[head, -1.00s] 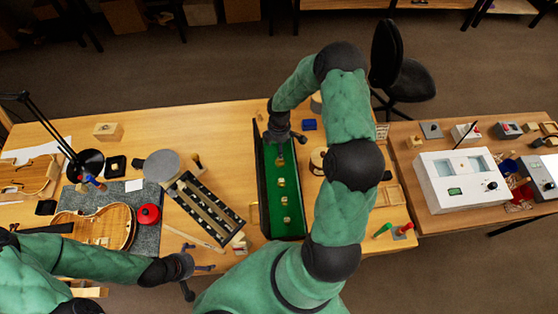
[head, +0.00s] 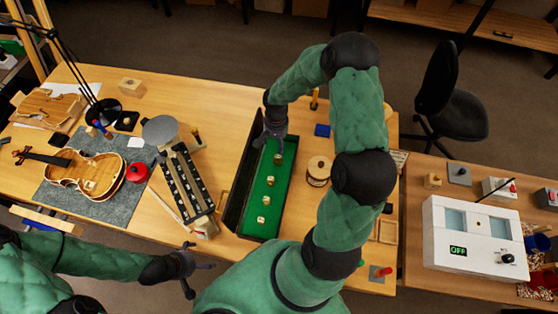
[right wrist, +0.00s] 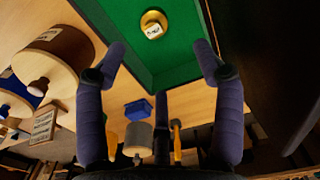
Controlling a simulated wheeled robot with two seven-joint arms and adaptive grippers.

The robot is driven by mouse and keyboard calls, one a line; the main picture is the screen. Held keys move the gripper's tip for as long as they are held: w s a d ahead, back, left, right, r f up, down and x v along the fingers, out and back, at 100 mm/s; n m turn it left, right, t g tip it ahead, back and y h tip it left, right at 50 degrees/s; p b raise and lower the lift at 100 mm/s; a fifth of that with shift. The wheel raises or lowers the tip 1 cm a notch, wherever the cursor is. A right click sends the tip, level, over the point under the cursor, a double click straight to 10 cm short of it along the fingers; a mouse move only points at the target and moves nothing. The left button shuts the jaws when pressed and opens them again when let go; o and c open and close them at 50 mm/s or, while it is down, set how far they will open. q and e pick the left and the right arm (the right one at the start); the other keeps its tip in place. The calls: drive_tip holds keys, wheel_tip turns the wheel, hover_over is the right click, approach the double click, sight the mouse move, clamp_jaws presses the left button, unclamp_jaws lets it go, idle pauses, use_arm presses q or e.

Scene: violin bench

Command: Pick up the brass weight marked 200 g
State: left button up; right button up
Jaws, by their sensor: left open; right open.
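Several small brass weights stand in a row in a long green-lined box (head: 259,232) on the bench. They are the farthest weight (head: 278,158), a second weight (head: 270,181), a third weight (head: 264,200) and the nearest weight (head: 261,219). Their marks are too small to read in the head view. My right gripper (head: 277,139) is open above the box's far end. In the right wrist view, my open right fingers (right wrist: 160,62) are short of one round brass weight (right wrist: 153,22) with a white label I cannot read surely. My left gripper (head: 196,268) is open and empty off the bench's front edge.
A wooden spool (head: 318,171) and a blue block (head: 322,130) stand right of the box. A rack of dark bars (head: 184,180) lies left of it. A violin (head: 88,173) lies on a grey mat. A white scale (head: 470,245) stands on the right table.

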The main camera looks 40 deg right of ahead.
sight(278, 156)
wheel_tip(278, 156, down, 6)
drive_tip(key=shift+r+b, duration=0.25)
drive_tip(key=shift+b, duration=0.05)
drive_tip(key=f, duration=0.2)
drive_tip(key=s+f, duration=0.1)
drive_tip(key=f, duration=0.1)
drive_tip(key=shift+f, duration=0.2)
drive_tip(key=shift+w+f, duration=0.1)
drive_tip(key=shift+f, duration=0.4)
clamp_jaws()
